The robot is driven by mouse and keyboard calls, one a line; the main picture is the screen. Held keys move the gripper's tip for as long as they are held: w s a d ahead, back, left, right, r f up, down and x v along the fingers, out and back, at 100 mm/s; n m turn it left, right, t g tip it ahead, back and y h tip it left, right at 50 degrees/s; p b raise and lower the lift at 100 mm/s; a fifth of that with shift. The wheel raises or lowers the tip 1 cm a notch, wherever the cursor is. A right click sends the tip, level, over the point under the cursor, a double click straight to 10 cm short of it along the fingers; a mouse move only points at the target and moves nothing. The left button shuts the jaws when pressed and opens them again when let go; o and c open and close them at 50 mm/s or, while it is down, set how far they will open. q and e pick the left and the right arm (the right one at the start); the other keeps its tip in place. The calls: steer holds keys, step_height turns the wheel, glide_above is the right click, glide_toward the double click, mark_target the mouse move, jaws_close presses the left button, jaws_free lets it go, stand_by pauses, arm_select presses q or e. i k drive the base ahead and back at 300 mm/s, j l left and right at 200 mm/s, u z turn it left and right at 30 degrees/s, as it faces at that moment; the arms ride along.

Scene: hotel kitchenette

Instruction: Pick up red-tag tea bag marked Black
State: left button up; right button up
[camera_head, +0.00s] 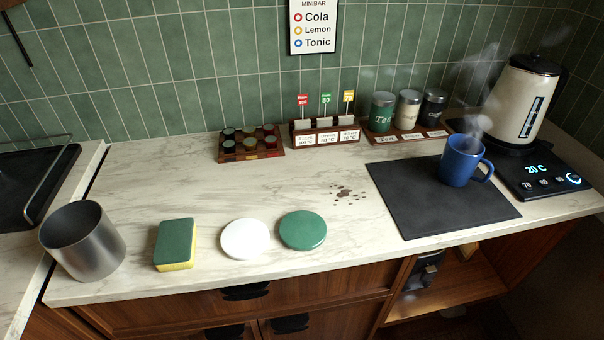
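The red tag (303,99) stands up on a thin stem at the left of a wooden tea box (296,138) against the back wall. Its small print seems to read "Black". A green tag (326,98) and a yellow tag (348,96) stand to its right in the same box. White labels are on the front of the box. Neither of my grippers is in view.
A capsule rack (228,159) stands left of the tea box, canisters (382,112) right of it. A steaming blue mug (456,163) stands on a black mat (405,205), near a kettle (520,100). A metal bin (84,242), sponge (175,242) and two discs line the front.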

mark_target(303, 98)
steer(key=i+l, duration=0.1)
steer(key=l, duration=0.5)
steer(key=i+l, duration=0.1)
steer(key=l, duration=0.55)
